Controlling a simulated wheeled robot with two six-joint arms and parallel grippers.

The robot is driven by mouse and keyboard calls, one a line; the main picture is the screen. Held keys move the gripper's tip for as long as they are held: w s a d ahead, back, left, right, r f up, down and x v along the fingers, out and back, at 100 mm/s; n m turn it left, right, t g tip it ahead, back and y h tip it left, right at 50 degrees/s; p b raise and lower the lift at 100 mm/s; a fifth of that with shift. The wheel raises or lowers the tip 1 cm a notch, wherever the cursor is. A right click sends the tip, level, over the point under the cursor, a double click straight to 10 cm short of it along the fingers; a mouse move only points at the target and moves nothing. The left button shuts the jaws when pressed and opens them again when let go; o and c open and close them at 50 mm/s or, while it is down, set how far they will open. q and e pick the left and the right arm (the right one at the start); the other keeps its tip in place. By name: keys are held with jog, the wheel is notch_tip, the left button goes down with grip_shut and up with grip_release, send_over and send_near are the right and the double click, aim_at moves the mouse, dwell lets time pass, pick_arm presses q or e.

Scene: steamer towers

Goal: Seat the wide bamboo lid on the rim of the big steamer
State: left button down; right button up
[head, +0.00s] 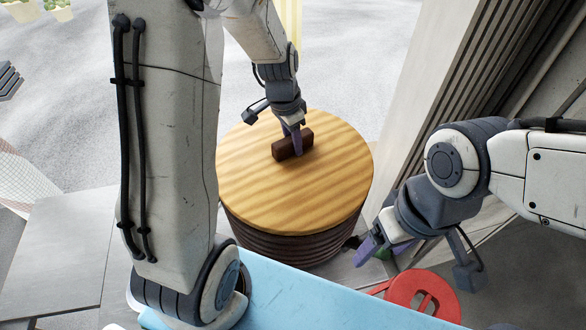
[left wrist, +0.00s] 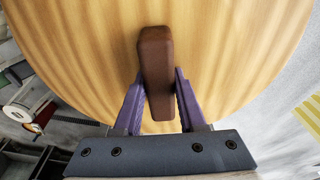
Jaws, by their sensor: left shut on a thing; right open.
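The wide bamboo lid (head: 330,185) is a round, light wooden disc with a dark brown block handle (head: 305,139). In the head view it lies over the big steamer (head: 290,242), a dark ribbed drum whose rim is hidden under it. I cannot tell whether the lid touches the rim all round. My left gripper (head: 291,145) is shut on the handle from above; the left wrist view shows its purple fingers (left wrist: 158,100) on both sides of the handle (left wrist: 155,60). My right gripper (head: 372,247) is open and empty, to the right of the steamer.
A light blue surface (head: 320,295) lies in front of the steamer. A red round object (head: 422,292) is at the lower right, below my right gripper. A ribbed wall panel (head: 470,70) stands at the right. Pale floor (head: 350,50) is open behind the steamer.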

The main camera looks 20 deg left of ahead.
pick_arm(q)
jog(key=shift+f+b, duration=0.5)
jog(key=shift+f, duration=0.1)
jog(key=shift+c, duration=2.1)
grip_release()
jog(key=shift+f, duration=0.1)
jog(key=shift+r, duration=0.45)
jog(key=r, duration=0.3)
jog(key=s+r+b, duration=0.1)
jog(key=r, duration=0.2)
jog(key=a+r+b, duration=0.1)
jog(key=r, duration=0.2)
jog(key=shift+s+r, duration=0.2)
jog(key=shift+r, duration=0.05)
